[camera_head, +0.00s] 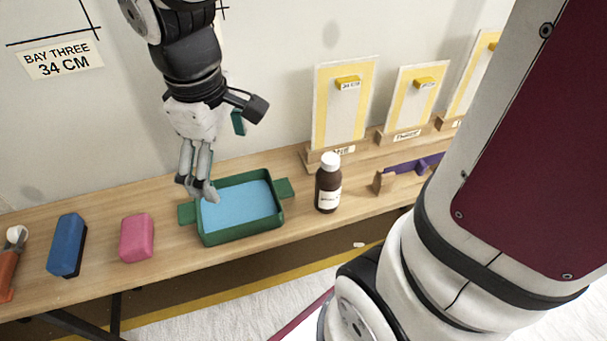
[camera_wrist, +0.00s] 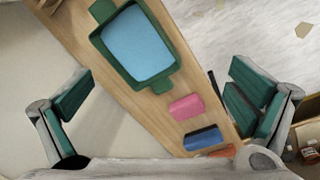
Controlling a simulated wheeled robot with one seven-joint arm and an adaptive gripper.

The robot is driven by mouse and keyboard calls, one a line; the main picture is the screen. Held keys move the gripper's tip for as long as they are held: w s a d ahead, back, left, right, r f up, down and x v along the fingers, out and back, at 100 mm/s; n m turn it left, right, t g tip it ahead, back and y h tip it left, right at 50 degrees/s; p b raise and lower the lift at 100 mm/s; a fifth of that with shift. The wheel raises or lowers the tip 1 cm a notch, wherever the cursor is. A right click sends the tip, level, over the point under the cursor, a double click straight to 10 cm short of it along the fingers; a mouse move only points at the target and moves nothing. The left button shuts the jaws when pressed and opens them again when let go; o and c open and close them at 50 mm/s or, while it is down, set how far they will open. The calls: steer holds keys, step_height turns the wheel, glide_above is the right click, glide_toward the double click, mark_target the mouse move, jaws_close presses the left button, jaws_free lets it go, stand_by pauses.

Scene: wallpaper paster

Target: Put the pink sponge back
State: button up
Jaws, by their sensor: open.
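The pink sponge (camera_head: 137,238) lies on the wooden bench, between a blue block with a dark side (camera_head: 67,245) and a green tray (camera_head: 282,226). In the wrist view the pink sponge (camera_wrist: 186,107) lies on the bench between the tray (camera_wrist: 163,84) and the blue block (camera_wrist: 204,138). My gripper (camera_head: 197,192) is above the bench near the tray's left end, apart from the sponge. In the wrist view my gripper (camera_wrist: 160,102) is open, its green-padded fingers wide apart with nothing held between them.
The tray holds flat light-blue content (camera_head: 238,205). A brown bottle with a white cap (camera_head: 328,184) stands right of the tray. Yellow-bordered sample boards (camera_head: 343,107) stand behind. An orange-handled tool (camera_head: 9,268) lies at the far left. A wall sign reads "BAY THREE 34 CM" (camera_head: 59,60).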

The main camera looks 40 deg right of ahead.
steer(key=s+d+r+m, duration=0.1)
steer(key=s+m, duration=0.1)
steer(key=s, duration=0.4)
steer(key=s+d+r+m, duration=0.2)
steer(key=s, duration=0.5)
steer(key=s+d+r+m+y, duration=0.1)
steer(key=s+m, duration=0.2)
steer(key=s, duration=0.3)
steer(key=shift+s+d+r, duration=0.2)
steer(key=shift+s+d, duration=0.1)
steer(key=shift+s, duration=0.05)
step_height(320, 180, up, 23)
steer(key=t+p, duration=0.3)
steer(key=p, duration=1.8)
